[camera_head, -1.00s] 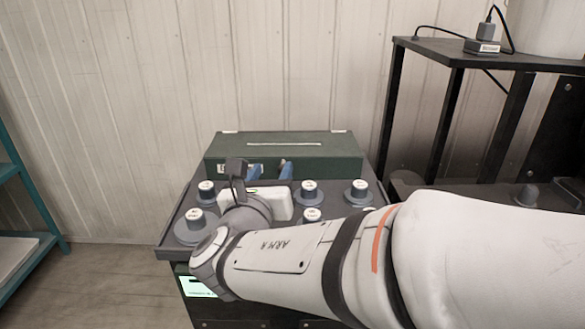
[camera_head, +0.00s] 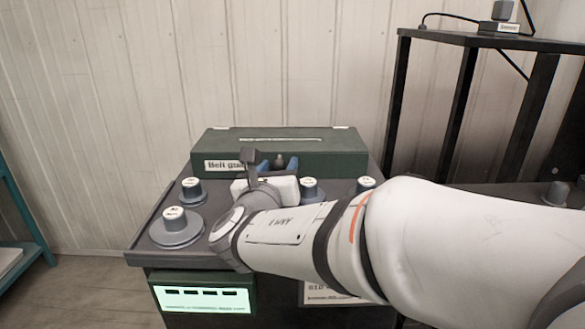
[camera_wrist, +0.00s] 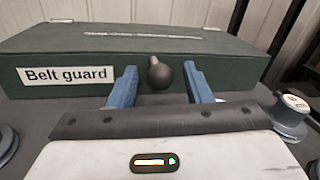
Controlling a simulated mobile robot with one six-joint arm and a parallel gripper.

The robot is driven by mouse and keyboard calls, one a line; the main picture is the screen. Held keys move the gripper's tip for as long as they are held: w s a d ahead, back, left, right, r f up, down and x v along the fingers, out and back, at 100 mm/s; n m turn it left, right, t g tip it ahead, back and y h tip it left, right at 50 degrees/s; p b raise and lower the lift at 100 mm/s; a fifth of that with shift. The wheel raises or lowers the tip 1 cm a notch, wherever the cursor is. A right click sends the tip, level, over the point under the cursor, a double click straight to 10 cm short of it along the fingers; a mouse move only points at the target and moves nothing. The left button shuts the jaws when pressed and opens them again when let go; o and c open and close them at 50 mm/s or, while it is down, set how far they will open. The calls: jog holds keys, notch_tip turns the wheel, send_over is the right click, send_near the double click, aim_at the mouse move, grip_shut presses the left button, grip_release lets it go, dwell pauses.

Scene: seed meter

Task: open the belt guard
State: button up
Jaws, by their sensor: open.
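The belt guard (camera_head: 330,150) is a dark green box cover at the back of the machine's dark top. It looks shut. In the wrist view the green guard (camera_wrist: 225,62) carries a white "Belt guard" label (camera_wrist: 65,75) and a dark round knob (camera_wrist: 160,74) on its front face. My gripper (camera_wrist: 161,88) is open, its two blue fingers on either side of the knob with gaps showing; I cannot tell how far the tips reach along it. In the head view my gripper (camera_head: 279,164) is partly hidden behind my wrist.
Labelled grey knobs stand on the machine top, one at left (camera_head: 175,222) and one right of my gripper (camera_wrist: 290,110). A lit green display (camera_head: 203,299) is on the front. A black stand (camera_head: 480,42) is at right, teal shelving (camera_head: 20,215) at left.

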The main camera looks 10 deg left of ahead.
jog(key=shift+w, duration=0.65)
grip_shut()
